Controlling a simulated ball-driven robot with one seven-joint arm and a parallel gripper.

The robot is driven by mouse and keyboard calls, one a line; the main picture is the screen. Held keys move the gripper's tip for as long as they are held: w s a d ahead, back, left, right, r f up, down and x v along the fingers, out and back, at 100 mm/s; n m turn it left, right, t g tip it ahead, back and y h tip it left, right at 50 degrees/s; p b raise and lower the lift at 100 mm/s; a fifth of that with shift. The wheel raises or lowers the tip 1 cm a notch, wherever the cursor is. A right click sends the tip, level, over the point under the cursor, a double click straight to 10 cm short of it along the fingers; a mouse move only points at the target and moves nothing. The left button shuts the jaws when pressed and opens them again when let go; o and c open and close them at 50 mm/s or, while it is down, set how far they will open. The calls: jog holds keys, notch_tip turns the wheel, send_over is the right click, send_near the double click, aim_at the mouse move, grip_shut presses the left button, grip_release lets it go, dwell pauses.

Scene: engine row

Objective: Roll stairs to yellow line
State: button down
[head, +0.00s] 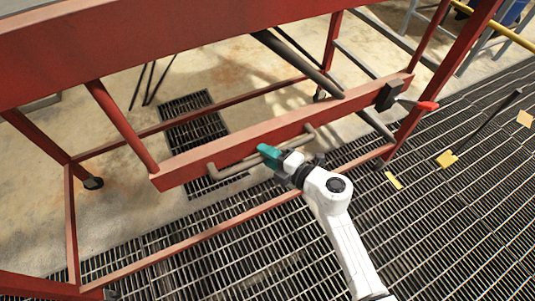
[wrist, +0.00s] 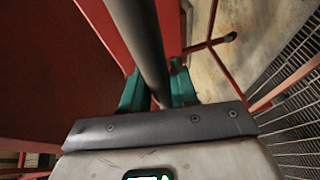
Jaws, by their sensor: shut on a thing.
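The red rolling stairs (head: 290,137) fill most of the head view, a frame of beams and posts on small casters. A grey handle bar (head: 232,169) is fixed along its lower red beam. My gripper (head: 269,154), with teal fingers, is shut on this bar near its middle. In the wrist view the grey bar (wrist: 141,45) passes between the teal fingers of my gripper (wrist: 158,90). Worn yellow patches (head: 447,159) lie on the grating at right; I cannot tell whether they form the yellow line.
Dark floor grating (head: 440,235) covers the front and right, with bare concrete (head: 250,75) under and behind the stairs. A lever with a red tip (head: 427,106) sticks out at the beam's right end. A yellow rail (head: 505,30) crosses the upper right corner.

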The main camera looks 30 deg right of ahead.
jog(key=shift+d, duration=0.1)
jog(key=shift+d+r+p, duration=0.1)
jog(key=shift+d+p, duration=0.5)
jog(key=shift+d, duration=0.2)
jog(key=shift+d+f, duration=0.2)
jog(key=shift+d, duration=0.4)
jog(key=c, duration=1)
grip_release()
jog(key=shift+d, duration=0.1)
jog(key=shift+o, duration=0.2)
jog(key=shift+s+r, duration=0.1)
jog(key=shift+s, duration=0.05)
jog(key=v, duration=1)
jog(key=shift+s, duration=0.2)
